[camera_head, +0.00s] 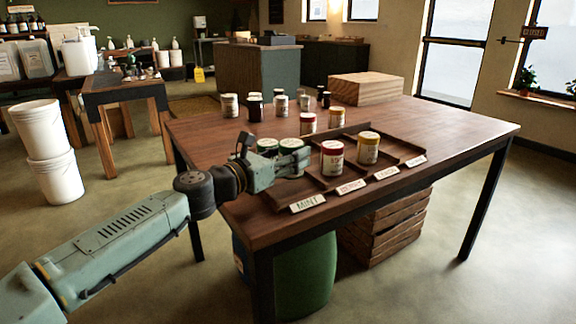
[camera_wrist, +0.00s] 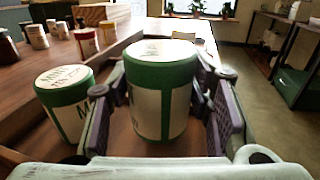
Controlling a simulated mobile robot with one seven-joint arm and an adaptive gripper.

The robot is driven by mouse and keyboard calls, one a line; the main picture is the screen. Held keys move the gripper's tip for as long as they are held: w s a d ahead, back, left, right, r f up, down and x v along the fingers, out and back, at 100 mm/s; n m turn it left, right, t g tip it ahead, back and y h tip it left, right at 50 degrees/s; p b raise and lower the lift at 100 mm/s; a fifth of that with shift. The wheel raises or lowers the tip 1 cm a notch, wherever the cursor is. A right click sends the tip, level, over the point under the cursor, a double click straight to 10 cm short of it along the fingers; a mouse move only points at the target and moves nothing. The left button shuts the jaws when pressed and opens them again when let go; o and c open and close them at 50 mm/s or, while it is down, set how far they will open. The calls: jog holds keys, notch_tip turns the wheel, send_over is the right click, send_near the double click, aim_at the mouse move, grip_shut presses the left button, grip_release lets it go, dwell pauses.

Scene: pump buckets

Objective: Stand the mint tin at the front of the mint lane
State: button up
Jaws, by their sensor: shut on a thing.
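My gripper (camera_head: 295,163) reaches in from the left and is shut on a green-lidded mint tin (camera_head: 291,147). In the wrist view the held tin (camera_wrist: 160,95) is upright between both fingers. A second green-lidded tin (camera_head: 266,147) stands close by; the wrist view shows it (camera_wrist: 66,100) just outside the left finger. The MINT label (camera_head: 307,203) marks the leftmost lane of the brown tray (camera_head: 345,192). The held tin is behind that label, near the lane. My gripper hides its base, so I cannot tell whether it touches the tray.
A red-lidded tin (camera_head: 332,158) stands in the lane to the right, and a yellow-lidded tin (camera_head: 368,148) in the one beyond. Several other tins (camera_head: 255,108) stand farther back on the table (camera_head: 445,133). A wooden box (camera_head: 365,88) sits at the back right.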

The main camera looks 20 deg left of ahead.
jog(key=shift+a+f, duration=0.15)
jog(key=shift+f, duration=1.3)
jog(key=shift+f, duration=0.1)
jog(key=shift+s+f, duration=0.1)
jog(key=shift+f, duration=0.05)
jog(key=o, duration=1.2)
jog(key=shift+o, duration=0.2)
